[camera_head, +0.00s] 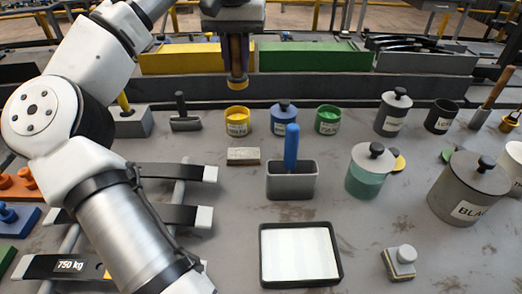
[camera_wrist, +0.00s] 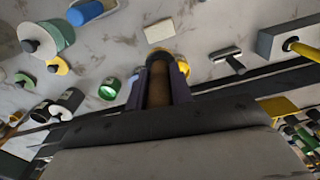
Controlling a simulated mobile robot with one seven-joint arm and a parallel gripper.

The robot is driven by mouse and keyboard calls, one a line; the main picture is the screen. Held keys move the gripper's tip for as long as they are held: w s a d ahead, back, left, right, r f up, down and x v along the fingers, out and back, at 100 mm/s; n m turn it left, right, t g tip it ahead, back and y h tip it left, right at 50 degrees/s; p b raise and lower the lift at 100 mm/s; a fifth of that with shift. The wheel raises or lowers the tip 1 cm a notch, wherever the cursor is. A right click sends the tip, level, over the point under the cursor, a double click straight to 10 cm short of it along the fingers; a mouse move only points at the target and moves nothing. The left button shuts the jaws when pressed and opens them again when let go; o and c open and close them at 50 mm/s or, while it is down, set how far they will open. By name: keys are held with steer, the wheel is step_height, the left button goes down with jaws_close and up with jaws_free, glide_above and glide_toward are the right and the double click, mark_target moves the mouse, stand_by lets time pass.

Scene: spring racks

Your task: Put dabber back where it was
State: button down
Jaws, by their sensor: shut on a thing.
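My gripper (camera_head: 238,62) is shut on the dabber (camera_head: 237,58), which has a brown handle and hangs upright between purple fingers. The fingers and the dabber's handle (camera_wrist: 158,88) also show in the wrist view. The dabber is in the air, behind and above the yellow pot (camera_head: 237,121) in the head view, apart from it. In the wrist view a yellow rim (camera_wrist: 182,62) shows just past the fingers. The blue pot (camera_head: 283,118) and the green pot (camera_head: 327,120) stand to the right of the yellow pot.
A grey holder (camera_head: 291,184) with a blue-handled tool stands in front of the pots. A small block (camera_head: 243,156) lies in front of the yellow pot. Lidded canisters (camera_head: 470,188) stand at the right. Long bins (camera_head: 198,58) line the back.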

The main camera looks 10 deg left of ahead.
steer(key=shift+w+d, duration=0.15)
step_height(320, 180, down, 20)
steer(key=shift+r, duration=0.2)
stand_by(0.3)
steer(key=shift+f, duration=0.2)
steer(key=c, duration=1.2)
jaws_free()
steer(key=shift+c, duration=0.2)
steer(key=shift+r, duration=0.15)
step_height(320, 180, up, 12)
steer(key=b, duration=0.1)
